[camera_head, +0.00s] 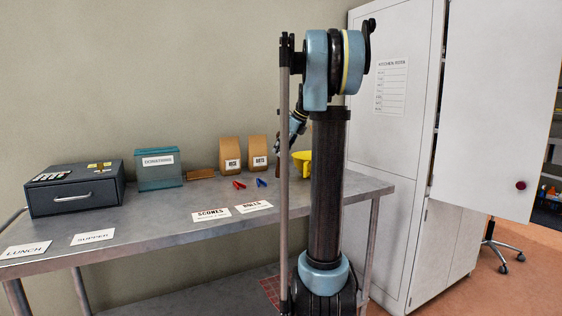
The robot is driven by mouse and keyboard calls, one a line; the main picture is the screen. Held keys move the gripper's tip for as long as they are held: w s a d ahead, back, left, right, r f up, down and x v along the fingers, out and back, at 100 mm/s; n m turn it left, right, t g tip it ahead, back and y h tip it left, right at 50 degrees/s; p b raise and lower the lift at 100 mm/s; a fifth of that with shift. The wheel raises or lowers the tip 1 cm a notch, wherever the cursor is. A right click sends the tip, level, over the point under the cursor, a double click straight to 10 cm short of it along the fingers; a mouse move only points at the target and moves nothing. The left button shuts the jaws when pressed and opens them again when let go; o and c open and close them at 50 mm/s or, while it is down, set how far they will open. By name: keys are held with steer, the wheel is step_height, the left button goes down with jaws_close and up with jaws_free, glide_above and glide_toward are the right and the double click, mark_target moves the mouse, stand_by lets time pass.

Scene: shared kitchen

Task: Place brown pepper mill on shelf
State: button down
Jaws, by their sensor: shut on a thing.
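My gripper (284,151) is above the back right of the steel table, largely hidden behind my own arm and column. A small dark brown piece shows at it, which looks like part of the brown pepper mill (278,143). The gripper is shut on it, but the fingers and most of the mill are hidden. A lower shelf (190,299) shows under the table. A tall white cabinet (388,165) stands at the right with an upper door (500,105) swung open. Its inside is not visible.
The steel table (150,222) holds a dark cash box (75,188), a teal donations box (158,168), two brown paper bags (230,153), a yellow container (303,162), red and blue clips and several label cards. An office chair (497,250) stands far right.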

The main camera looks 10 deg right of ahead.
steer(key=shift+f, duration=2)
steer(key=c, duration=1)
jaws_free()
steer(key=shift+o, duration=0.2)
steer(key=v, duration=1.2)
